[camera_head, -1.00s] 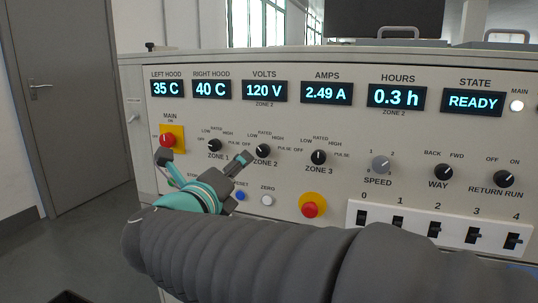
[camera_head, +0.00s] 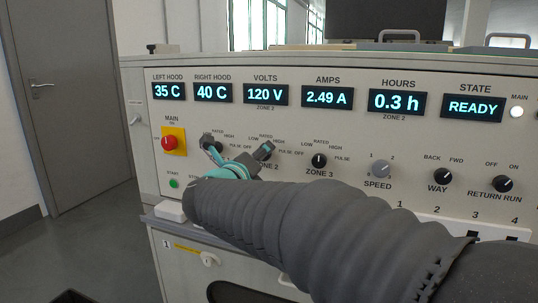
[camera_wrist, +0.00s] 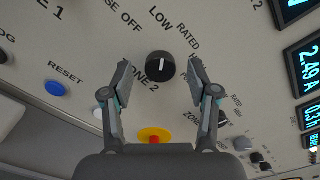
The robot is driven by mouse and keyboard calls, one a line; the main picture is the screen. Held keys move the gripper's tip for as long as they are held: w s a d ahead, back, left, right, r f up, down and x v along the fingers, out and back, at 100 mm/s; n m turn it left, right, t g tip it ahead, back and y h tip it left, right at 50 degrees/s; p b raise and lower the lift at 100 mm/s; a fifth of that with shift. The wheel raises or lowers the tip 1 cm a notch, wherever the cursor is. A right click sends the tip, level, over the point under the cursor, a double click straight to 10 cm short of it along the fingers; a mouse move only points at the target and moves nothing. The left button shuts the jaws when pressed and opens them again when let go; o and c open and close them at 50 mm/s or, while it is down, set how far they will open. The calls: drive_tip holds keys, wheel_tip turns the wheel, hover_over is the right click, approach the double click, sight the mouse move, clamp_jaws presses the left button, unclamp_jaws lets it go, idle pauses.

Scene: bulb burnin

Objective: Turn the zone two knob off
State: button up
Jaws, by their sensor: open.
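The zone two knob (camera_wrist: 160,66) is round and black with a white mark, on the light panel. In the wrist view its mark points up, roughly toward the LOW label. My gripper (camera_wrist: 160,72) is open, with one finger on each side of the knob and a gap on both sides. Whether the fingertips reach its depth is hard to tell. In the head view my gripper (camera_head: 237,148) is in front of the zone one and zone two area, and its right finger covers most or all of the zone two knob.
The zone three knob (camera_head: 319,161) is to the right. A red main switch (camera_head: 170,142) on a yellow plate is to the left. In the wrist view a blue reset button (camera_wrist: 56,89) and a red button on yellow (camera_wrist: 155,137) are near the fingers. Displays (camera_head: 266,94) line the top.

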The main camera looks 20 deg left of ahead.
drive_tip(key=shift+w, duration=0.4)
clamp_jaws()
drive_tip(key=shift+n, duration=0.3)
drive_tip(key=shift+f+n, duration=0.1)
drive_tip(key=shift+n, duration=3.8)
